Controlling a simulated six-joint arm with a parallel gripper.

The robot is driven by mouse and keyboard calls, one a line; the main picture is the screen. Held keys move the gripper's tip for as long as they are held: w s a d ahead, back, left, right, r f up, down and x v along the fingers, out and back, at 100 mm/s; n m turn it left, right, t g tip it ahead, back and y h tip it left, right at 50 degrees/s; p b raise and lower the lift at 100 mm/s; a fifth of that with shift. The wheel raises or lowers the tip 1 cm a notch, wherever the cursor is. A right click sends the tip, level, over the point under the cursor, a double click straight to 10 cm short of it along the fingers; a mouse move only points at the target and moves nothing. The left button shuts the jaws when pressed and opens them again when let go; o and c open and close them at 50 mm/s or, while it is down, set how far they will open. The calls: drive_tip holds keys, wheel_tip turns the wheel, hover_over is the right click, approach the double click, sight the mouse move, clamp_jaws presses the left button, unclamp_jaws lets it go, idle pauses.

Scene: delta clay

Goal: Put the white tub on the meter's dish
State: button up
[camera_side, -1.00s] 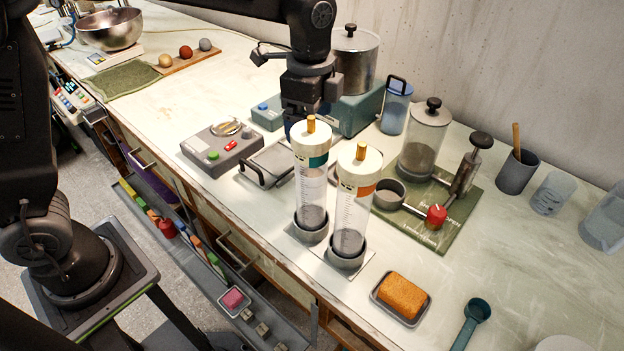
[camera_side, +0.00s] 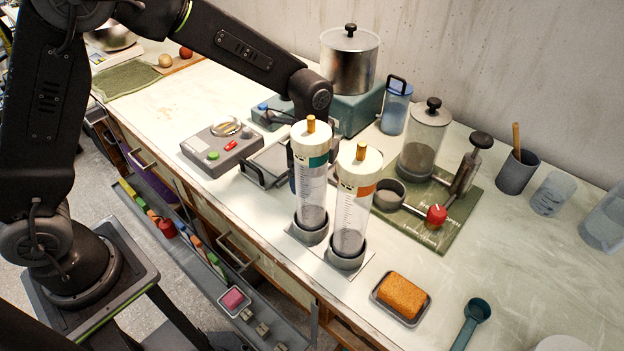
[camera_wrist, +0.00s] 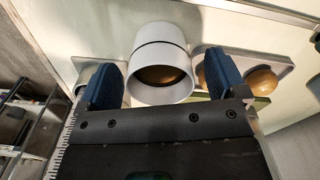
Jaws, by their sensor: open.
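The white tub (camera_wrist: 160,62) shows in the wrist view as a short cylinder with an open mouth and something brown inside. My gripper (camera_wrist: 166,82) is open, with one blue finger on each side of the tub. I cannot tell whether either finger touches it. In the side view the tub cannot be made out, and my gripper is mostly hidden behind the two clear columns. The meter is a grey box (camera_side: 240,152) with red and green buttons, left of the columns. Its shallow round dish (camera_side: 226,127) sits on top and looks empty.
Two clear columns, one with a teal band (camera_side: 311,185) and one with an orange band (camera_side: 352,210), stand close in front of my gripper. Round golden objects (camera_wrist: 262,82) lie right of the tub. A metal canister (camera_side: 349,65) stands behind.

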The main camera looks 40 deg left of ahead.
drive_tip(key=shift+c, duration=0.4)
drive_tip(key=c, duration=1.1)
drive_tip(key=shift+r, duration=0.1)
